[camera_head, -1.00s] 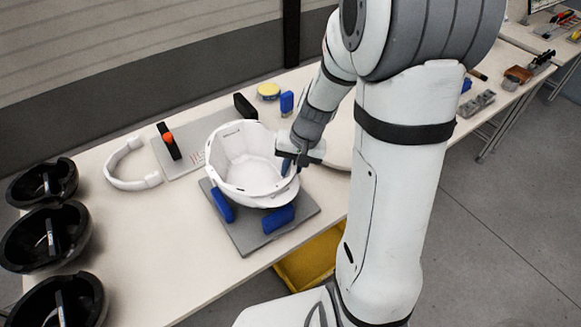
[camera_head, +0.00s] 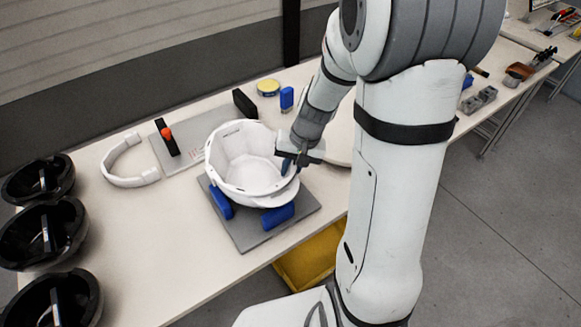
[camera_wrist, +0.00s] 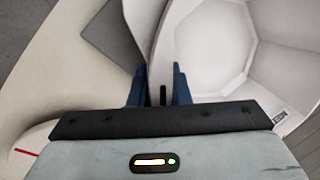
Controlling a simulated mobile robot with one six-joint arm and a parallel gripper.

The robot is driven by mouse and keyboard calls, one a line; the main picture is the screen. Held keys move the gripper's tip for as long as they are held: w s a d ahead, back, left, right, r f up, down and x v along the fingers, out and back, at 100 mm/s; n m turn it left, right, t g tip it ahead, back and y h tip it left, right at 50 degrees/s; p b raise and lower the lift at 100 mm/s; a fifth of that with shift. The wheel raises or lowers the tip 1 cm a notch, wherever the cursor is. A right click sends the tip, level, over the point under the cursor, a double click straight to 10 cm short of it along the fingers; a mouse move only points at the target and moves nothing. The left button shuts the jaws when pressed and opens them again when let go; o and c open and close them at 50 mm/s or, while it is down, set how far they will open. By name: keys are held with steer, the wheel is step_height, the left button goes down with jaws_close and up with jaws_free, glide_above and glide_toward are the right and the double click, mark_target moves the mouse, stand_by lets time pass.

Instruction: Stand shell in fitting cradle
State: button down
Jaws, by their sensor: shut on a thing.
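The white helmet shell (camera_head: 240,170) sits open side up among the blue posts of a grey cradle (camera_head: 285,228). Blue posts show at its left (camera_head: 220,203) and front (camera_head: 278,215). My gripper (camera_head: 288,166) is at the shell's right side, its fingers on the rim. In the wrist view my gripper's two blue fingers (camera_wrist: 160,90) stand either side of the wall of the shell (camera_wrist: 215,50), shut on it. The cradle's grey base corner (camera_wrist: 112,38) also shows there. Whether the shell rests fully on the cradle is hidden.
Behind it lies another grey plate (camera_head: 190,145) with black posts and an orange-red part. A white headband-like arc (camera_head: 125,165) lies left. Several black shells (camera_head: 45,235) line the left end. A yellow tin (camera_head: 268,88) and blue block (camera_head: 287,98) stand behind. A yellow bin (camera_head: 310,260) is below the table.

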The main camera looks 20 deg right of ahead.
steer(key=shift+f, duration=0.15)
steer(key=c, duration=1.3)
jaws_free()
steer(key=v, duration=0.8)
steer(key=shift+s, duration=0.1)
steer(key=s+r+n+h, duration=0.1)
steer(key=s+r, duration=0.1)
steer(key=s, duration=0.2)
steer(key=s+a+r+n+t+h, duration=0.1)
steer(key=s+r, duration=0.1)
steer(key=s, duration=0.3)
steer(key=s+a+r+n+t, duration=0.1)
steer(key=s+r, duration=0.1)
steer(key=s, duration=0.2)
steer(key=shift+s+r+h, duration=0.2)
steer(key=shift+r+h, duration=0.1)
steer(key=shift+h, duration=0.1)
